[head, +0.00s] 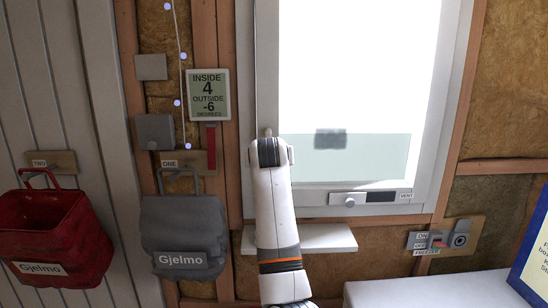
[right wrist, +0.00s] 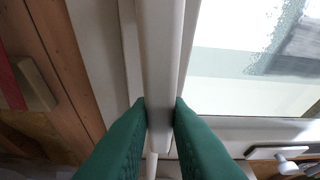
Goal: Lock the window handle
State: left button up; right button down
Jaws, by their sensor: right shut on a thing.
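The window (head: 350,75) has a pale frame and bright glass. My right arm reaches up to the left side of its frame and hides most of the handle and the gripper in the head view. A small part of what looks like the handle (head: 267,132) shows just above the wrist. In the right wrist view, the green fingers of my right gripper (right wrist: 160,110) are shut on the long, pale handle (right wrist: 161,50), one on each side. The handle runs nearly parallel to the window frame there. My left gripper is in neither view.
A vent strip (head: 372,198) with a knob lies along the window's bottom, above a white sill shelf (head: 325,238). A grey bag (head: 183,235) and a red bag (head: 55,235) hang at left. A temperature sign (head: 209,95) is beside the window. A switch panel (head: 448,238) is at right.

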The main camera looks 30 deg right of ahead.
jog(key=shift+w+a+m, duration=0.1)
jog(key=shift+a+m, duration=0.1)
jog(key=shift+m, duration=0.1)
dwell(0.4)
jog(key=c, duration=1.4)
grip_release()
jog(key=shift+o, duration=0.2)
jog(key=b+v, duration=0.3)
jog(key=v, duration=0.9)
jog(key=shift+b, duration=0.35)
jog(key=shift+f, duration=0.15)
